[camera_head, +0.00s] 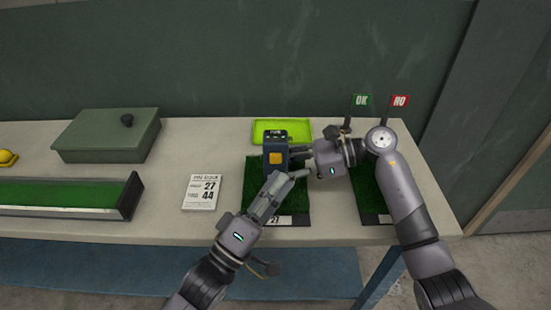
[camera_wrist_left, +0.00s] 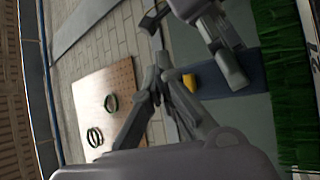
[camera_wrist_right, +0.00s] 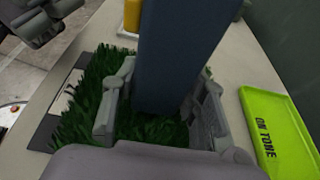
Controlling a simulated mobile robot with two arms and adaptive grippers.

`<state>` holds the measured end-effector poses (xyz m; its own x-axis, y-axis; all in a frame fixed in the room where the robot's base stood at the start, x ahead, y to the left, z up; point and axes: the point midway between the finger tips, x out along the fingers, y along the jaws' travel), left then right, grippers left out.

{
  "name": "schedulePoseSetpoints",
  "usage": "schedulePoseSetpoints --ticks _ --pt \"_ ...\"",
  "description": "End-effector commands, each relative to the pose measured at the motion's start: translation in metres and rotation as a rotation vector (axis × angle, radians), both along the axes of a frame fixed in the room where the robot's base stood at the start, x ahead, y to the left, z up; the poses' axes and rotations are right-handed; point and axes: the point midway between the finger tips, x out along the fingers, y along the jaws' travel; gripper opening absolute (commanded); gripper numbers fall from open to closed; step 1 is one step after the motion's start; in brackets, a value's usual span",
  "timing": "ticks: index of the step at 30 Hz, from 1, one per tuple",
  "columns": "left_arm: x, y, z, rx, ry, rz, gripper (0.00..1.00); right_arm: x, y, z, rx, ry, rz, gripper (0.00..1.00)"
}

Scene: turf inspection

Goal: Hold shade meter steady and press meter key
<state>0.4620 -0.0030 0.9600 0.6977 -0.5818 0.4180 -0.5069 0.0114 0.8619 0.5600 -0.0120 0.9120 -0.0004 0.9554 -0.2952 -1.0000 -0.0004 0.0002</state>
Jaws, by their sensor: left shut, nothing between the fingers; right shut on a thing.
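The shade meter (camera_head: 275,147) is a dark blue upright block with a yellow key (camera_head: 276,158) on its front and a dark top. It stands over a green turf sample (camera_head: 291,200). My right gripper (camera_head: 296,157) is shut on the meter's body from the right; in the right wrist view the fingers flank the blue body (camera_wrist_right: 175,60). My left gripper (camera_head: 284,180) is shut and empty, its fingertips just in front of and below the key. In the left wrist view the yellow key (camera_wrist_left: 190,82) shows close beyond the fingertips; I cannot tell whether they touch.
A lime tray (camera_head: 299,128) lies behind the meter.

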Motion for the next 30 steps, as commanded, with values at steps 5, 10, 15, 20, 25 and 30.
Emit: schedulePoseSetpoints --ticks 5,10,15,20,25,30 --pt "0.013 0.000 0.000 -0.001 -0.001 0.000 0.00 0.000 0.000 -0.001 -0.001 0.001 0.000 0.24" --pt "0.017 0.000 0.000 -0.001 -0.001 0.000 0.00 0.000 0.000 -0.001 -0.001 0.001 0.000 0.24" --pt "0.017 0.000 0.000 0.000 0.000 0.000 0.00 0.000 0.000 -0.001 -0.001 0.001 0.000 0.24" --pt "0.016 0.000 0.000 0.000 0.000 0.000 0.00 0.000 0.000 -0.001 -0.001 0.001 0.000 0.24" --pt "0.016 0.000 0.000 0.000 0.000 0.000 0.00 0.000 0.000 -0.001 -0.001 0.001 0.000 0.24" --pt "0.016 0.000 0.000 0.000 0.000 0.000 0.00 0.000 0.000 -0.001 -0.001 0.001 0.000 0.24"
